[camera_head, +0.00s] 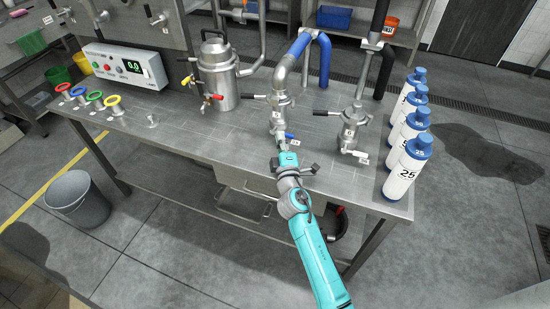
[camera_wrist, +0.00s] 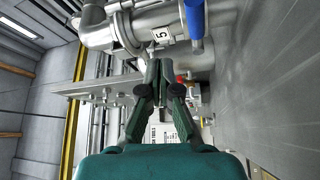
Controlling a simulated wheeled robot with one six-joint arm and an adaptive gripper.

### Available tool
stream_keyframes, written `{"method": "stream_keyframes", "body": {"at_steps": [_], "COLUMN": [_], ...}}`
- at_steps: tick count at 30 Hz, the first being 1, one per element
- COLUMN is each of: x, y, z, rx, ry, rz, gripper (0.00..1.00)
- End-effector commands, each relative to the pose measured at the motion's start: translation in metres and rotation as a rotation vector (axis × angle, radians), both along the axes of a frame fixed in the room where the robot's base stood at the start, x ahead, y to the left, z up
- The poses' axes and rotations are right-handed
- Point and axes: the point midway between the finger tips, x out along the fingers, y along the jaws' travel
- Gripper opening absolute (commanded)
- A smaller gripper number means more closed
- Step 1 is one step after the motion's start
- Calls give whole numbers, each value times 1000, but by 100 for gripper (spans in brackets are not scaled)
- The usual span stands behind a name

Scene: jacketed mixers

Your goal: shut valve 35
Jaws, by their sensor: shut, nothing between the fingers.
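The bench holds steel pipe fittings with small lever valves. A valve with a blue lever (camera_head: 290,136) sits at the foot of the middle fitting. In the wrist view the blue lever (camera_wrist: 195,18) shows at the top, right of a white label (camera_wrist: 160,34) that reads 5, perhaps only part of its number. I cannot read 35 for certain. My gripper (camera_head: 281,142) is at this valve. Its fingers are shut and empty (camera_wrist: 159,68), just below the label and lower left of the lever in the wrist view. I cannot tell whether they touch the valve.
A steel fitting with a pale lever (camera_head: 358,154) stands to the right, then several blue-capped white bottles (camera_head: 409,167). A steel kettle (camera_head: 216,75) with red and yellow taps stands left. Colored rings (camera_head: 95,99) and a control box (camera_head: 124,66) are farther left. A bucket (camera_head: 78,199) stands on the floor.

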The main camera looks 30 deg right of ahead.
Motion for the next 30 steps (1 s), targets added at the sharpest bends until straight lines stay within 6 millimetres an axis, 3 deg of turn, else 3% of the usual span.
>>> {"method": "stream_keyframes", "body": {"at_steps": [15, 30], "x": [-33, -37], "y": [38, 42], "z": [-30, -33], "rx": [-1, 0], "ry": [1, 0], "rz": [1, 0], "gripper": [0, 0]}}
